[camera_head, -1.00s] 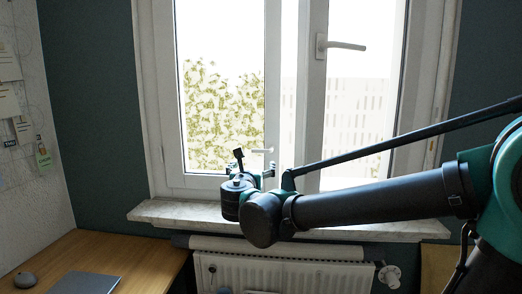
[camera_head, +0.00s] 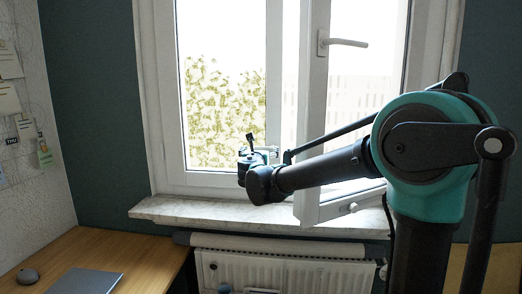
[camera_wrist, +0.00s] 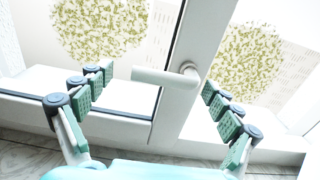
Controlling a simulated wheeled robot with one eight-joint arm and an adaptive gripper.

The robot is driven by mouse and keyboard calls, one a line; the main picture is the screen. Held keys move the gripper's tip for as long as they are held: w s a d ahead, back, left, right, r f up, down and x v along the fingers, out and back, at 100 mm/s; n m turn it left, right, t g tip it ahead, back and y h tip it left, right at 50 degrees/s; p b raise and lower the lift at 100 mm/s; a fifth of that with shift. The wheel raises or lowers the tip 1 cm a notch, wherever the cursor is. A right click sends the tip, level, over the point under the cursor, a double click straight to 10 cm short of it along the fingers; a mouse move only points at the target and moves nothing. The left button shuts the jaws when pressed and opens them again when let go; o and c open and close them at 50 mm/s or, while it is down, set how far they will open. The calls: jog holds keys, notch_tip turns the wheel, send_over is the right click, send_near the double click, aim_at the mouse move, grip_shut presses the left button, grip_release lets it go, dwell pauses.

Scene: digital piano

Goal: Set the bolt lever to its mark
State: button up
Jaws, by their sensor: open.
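A white lever (camera_wrist: 160,76), likely the bolt lever, sticks out to the left from a round pivot on the white window frame in the wrist view. My gripper (camera_wrist: 157,85) is open, with green-padded fingers on both sides of the lever. The lever looks clear of both finger sets; its distance in depth is hard to judge. In the head view my gripper (camera_head: 264,153) is small at the lower middle of the window, in front of the central frame, and the lever cannot be made out there. I cannot make out a mark.
The right window sash (camera_head: 312,120) stands ajar over the marble sill (camera_head: 200,213), with a larger handle (camera_head: 345,43) high on it. My arm passes in front of its lower part. A radiator (camera_head: 260,270) is below. A desk (camera_head: 130,258) with a laptop (camera_head: 88,283) is at left.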

jog(key=shift+w, duration=0.8)
jog(key=shift+c, duration=0.3)
jog(key=c, duration=1.5)
